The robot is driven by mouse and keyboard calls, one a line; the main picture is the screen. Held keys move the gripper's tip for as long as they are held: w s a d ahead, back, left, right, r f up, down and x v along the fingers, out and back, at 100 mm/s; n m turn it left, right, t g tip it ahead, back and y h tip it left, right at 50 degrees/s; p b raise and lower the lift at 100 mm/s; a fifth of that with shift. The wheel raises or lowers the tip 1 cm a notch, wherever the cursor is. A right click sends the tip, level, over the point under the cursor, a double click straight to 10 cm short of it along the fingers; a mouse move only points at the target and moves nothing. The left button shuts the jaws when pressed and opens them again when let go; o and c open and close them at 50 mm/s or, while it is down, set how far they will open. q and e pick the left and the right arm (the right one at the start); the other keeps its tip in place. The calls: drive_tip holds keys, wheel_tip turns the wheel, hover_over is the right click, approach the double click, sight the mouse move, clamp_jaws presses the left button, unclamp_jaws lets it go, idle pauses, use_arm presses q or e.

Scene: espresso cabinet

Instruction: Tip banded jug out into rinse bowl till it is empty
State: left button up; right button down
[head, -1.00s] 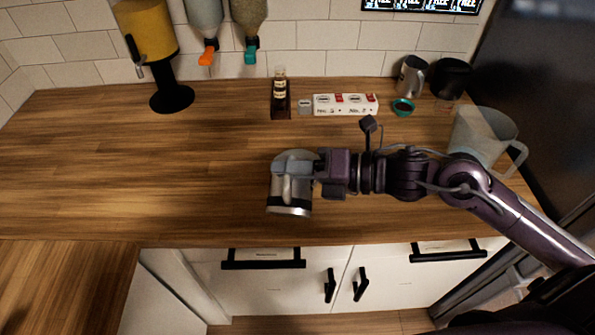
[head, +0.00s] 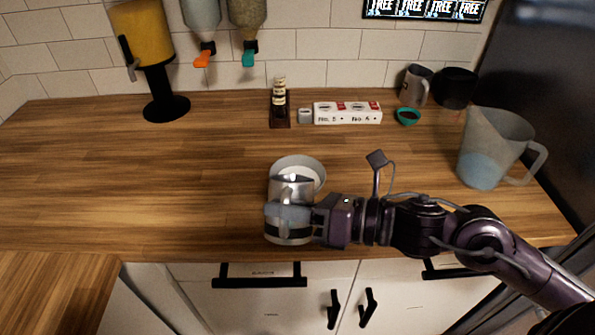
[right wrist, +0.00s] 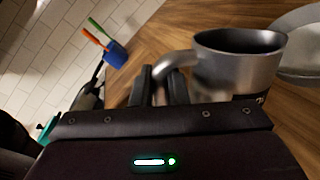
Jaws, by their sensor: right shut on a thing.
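The banded jug (head: 289,235) is a metal jug with a dark band near its base. My right gripper (head: 296,213) is shut on its handle, at the front of the counter. The jug looks about upright in the head view. In the right wrist view the jug (right wrist: 236,72) shows a dark inside; I see no liquid there, but its bottom is hidden. The rinse bowl (head: 312,165) is pale and round, just behind the jug, which partly hides it. Part of the bowl also shows in the right wrist view (right wrist: 300,72). My left gripper is out of view.
A large translucent pitcher (head: 490,150) stands at the right, near my arm. A metal jug (head: 413,87), a black container (head: 455,88) and a small green cup (head: 407,117) stand behind. A yellow dispenser (head: 142,35) is at back left. The left counter is clear.

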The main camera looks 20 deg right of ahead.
sight(283, 236)
drive_tip(key=shift+s+a+n+p, duration=0.25)
drive_tip(key=shift+s+n+p, duration=0.15)
drive_tip(key=shift+s+p, duration=0.25)
drive_tip(key=shift+s+a+f+p, duration=0.15)
drive_tip(key=shift+s+f+p, duration=0.05)
drive_tip(key=shift+p, duration=0.1)
drive_tip(key=shift+s+a+f+n+t, duration=0.35)
drive_tip(key=shift+s+f+n, duration=0.35)
drive_tip(key=shift+s+n, duration=0.15)
use_arm(q)
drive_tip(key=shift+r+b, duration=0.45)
drive_tip(key=shift+b, duration=0.4)
use_arm(e)
drive_tip(key=shift+s+a+f+n+t+y, duration=0.15)
drive_tip(key=shift+s+a+f+n, duration=0.1)
drive_tip(key=shift+s+f+n, duration=0.35)
drive_tip(key=shift+s+a+f+n+t+y, duration=0.15)
drive_tip(key=shift+s+f+n, duration=0.25)
drive_tip(key=shift+f+n, duration=0.4)
drive_tip(key=shift+s+a+f+n+t+y, duration=0.1)
drive_tip(key=shift+s+a+f+n, duration=0.2)
drive_tip(key=shift+s+f+n, duration=0.4)
